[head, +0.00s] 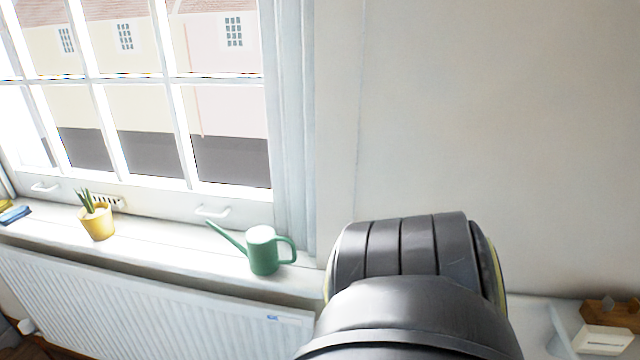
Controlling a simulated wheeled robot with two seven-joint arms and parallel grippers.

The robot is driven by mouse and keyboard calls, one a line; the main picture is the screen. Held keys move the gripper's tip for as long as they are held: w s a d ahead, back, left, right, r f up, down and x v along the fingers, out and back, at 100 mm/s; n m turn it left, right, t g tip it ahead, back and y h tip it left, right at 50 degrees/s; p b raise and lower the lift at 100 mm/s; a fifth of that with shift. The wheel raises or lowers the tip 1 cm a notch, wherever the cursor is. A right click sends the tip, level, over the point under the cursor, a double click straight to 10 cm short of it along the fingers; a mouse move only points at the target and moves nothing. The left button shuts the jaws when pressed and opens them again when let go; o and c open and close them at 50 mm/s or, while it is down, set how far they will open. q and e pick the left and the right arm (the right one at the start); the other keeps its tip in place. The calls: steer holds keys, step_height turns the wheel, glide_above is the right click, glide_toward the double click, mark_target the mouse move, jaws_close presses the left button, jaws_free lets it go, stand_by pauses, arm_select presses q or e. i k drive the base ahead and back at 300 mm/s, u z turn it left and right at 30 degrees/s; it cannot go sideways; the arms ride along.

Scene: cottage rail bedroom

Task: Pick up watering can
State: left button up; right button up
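A green watering can (263,253) with a pale top stands upright on the white window sill (185,258), near its right end. Its long spout points up and to the left, and its looped handle is on the right. A dark grey link of my arm fills the lower middle of the head view, to the right of the can and apart from it in the picture. Neither of my grippers shows in the view.
A yellow pot with a green plant (97,221) stands on the sill to the left. A white radiator (150,305) is below the sill. The window (140,100) is behind. A wooden object (610,311) and a white box (602,340) are at the lower right.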

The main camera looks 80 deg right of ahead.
mark_target(262, 253)
steer(key=k, duration=0.35)
steer(key=z, duration=0.85)
